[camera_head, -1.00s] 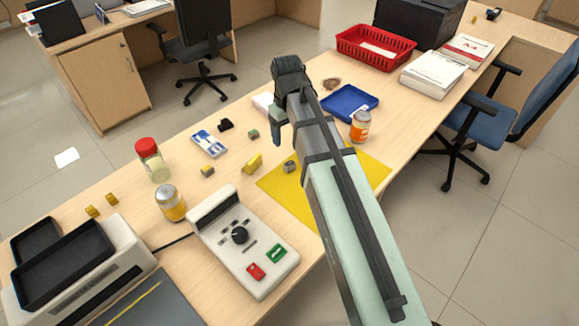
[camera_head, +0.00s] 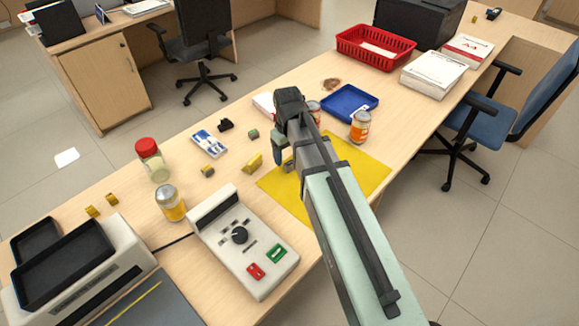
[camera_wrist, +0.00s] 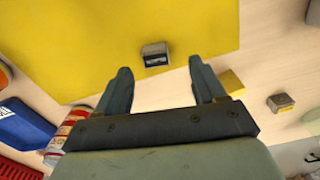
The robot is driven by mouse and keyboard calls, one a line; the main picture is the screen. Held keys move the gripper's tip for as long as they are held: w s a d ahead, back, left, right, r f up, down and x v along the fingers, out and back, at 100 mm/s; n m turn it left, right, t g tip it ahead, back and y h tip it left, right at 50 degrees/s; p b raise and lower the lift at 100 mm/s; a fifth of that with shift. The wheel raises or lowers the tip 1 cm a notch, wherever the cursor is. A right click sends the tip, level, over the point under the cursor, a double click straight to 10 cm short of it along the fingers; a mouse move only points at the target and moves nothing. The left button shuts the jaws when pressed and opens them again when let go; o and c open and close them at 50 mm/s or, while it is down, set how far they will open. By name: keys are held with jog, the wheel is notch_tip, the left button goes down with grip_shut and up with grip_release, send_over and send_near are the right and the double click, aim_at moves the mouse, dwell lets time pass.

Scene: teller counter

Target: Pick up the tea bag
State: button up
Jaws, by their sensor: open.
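A small grey block with a dark label lies at the edge of the yellow mat in the wrist view (camera_wrist: 154,54). In the head view this block (camera_head: 288,167) shows beside my arm, partly hidden. It may be the tea bag, but its label is too small to read. My gripper (camera_wrist: 160,68) is open and empty, with the block just ahead of the gap between its fingertips. In the head view my gripper (camera_head: 279,158) points down over the table near the mat's far edge.
An orange can (camera_head: 360,127) and a blue tray (camera_head: 348,103) stand to the right. A card device (camera_head: 242,240) stands at front left.

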aim_at(289, 163)
jog(key=shift+w+d+f, duration=0.1)
jog(key=shift+d+f, duration=0.05)
jog(key=shift+f, duration=1.05)
jog(key=shift+w+d+f, duration=0.1)
jog(key=shift+d+f, duration=0.05)
jog(key=shift+f, duration=1.05)
jog(key=shift+c, duration=0.3)
jog(key=c, duration=1.1)
